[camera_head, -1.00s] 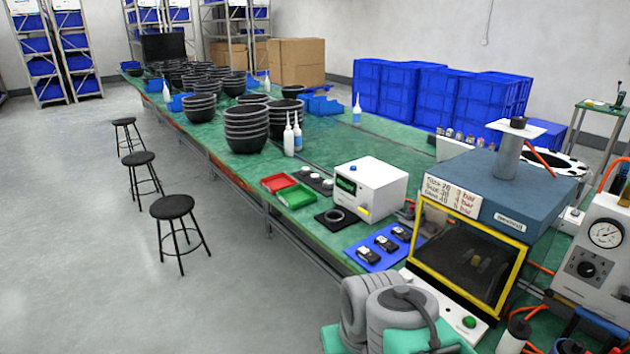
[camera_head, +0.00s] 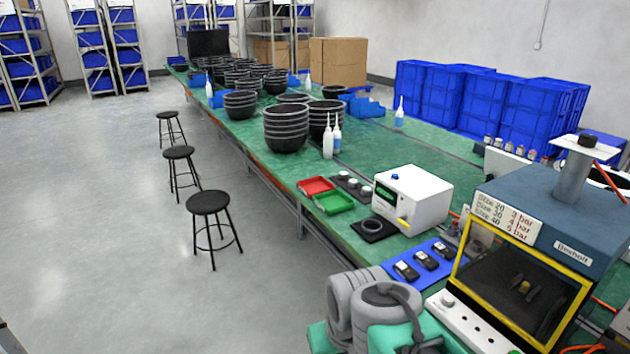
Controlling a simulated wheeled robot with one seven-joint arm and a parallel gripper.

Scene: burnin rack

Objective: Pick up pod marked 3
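Several small black devices lie in a row on a blue mat (camera_head: 402,290) on the green bench, and they look like the pods. One sits at the near left (camera_head: 405,271), one in the middle (camera_head: 426,260) and one further back (camera_head: 443,249). Each has a pale patch, but any number on it is too small to read, so I cannot tell which is marked 3. My grey and teal arm (camera_head: 385,310) shows folded at the bottom, in front of the mat. My gripper is not in view.
A yellow-framed press (camera_head: 530,290) stands right of the mat. A white box instrument (camera_head: 412,200), a black pad with a ring (camera_head: 374,229), and red (camera_head: 316,186) and green (camera_head: 334,202) trays lie beyond. Stools (camera_head: 208,203) stand left of the bench; the floor further left is open.

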